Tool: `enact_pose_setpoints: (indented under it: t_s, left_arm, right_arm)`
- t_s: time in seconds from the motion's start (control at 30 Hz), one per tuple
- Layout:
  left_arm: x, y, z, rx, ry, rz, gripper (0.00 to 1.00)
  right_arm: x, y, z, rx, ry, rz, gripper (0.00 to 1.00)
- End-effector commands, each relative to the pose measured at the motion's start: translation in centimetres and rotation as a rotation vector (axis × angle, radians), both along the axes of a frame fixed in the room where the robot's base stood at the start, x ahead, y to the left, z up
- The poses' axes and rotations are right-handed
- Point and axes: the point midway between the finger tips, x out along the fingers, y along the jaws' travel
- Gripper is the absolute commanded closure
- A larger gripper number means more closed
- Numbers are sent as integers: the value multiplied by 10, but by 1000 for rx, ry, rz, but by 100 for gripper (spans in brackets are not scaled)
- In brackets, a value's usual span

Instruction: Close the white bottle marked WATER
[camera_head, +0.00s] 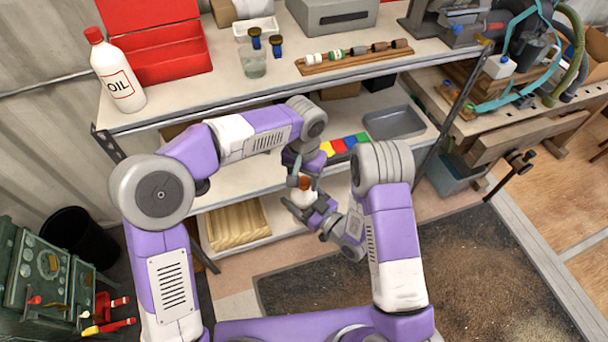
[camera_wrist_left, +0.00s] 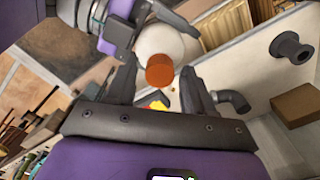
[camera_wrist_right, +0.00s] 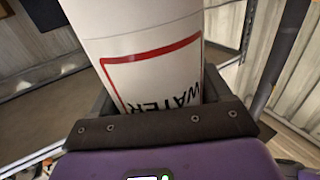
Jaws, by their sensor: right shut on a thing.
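The white bottle marked WATER (camera_wrist_right: 150,60) is held between the fingers of my right gripper (camera_head: 308,207). Its red-framed label shows upside down in the right wrist view. In the head view only a small part of the bottle (camera_head: 304,197) shows. An orange-red cap (camera_wrist_left: 159,70) sits at the bottle's top end in the left wrist view; I cannot tell how tightly it is seated. My left gripper (camera_wrist_left: 160,84) is open, its fingers on either side of the cap with gaps showing. In the head view the left gripper (camera_head: 300,180) is at the cap, above the right gripper.
A white OIL bottle (camera_head: 118,78) with a red cap, a red toolbox (camera_head: 160,58), a glass (camera_head: 252,63) and a wooden rack (camera_head: 355,56) stand on the upper shelf. Coloured blocks (camera_head: 340,146) and a grey tray (camera_head: 394,122) lie on the shelf below. A wooden crate (camera_head: 236,226) sits lowest.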

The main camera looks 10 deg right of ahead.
Motion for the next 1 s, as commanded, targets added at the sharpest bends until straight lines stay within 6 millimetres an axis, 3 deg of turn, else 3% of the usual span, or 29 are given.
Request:
enact_pose_setpoints:
  t_s: [0.03,0.33,0.57,0.6,0.7,0.8,1.0]
  left_arm:
    - [0,0,0,0,0,0,55]
    - [0,0,0,0,0,0,100]
    - [0,0,0,0,0,-10,100]
    - [0,0,0,0,0,-10,66]
    - [0,0,0,0,0,-9,50]
    - [0,0,0,0,0,-9,39]
    - [0,0,0,0,0,-9,39]
  right_arm:
    - [0,0,0,1,-1,0,100]
    - [0,0,0,1,-1,0,100]
    - [0,0,0,1,-1,0,100]
    - [0,0,0,1,-1,0,100]
    - [0,0,0,1,-1,0,100]
    - [0,0,0,1,-1,0,100]
    - [0,0,0,1,-1,0,100]
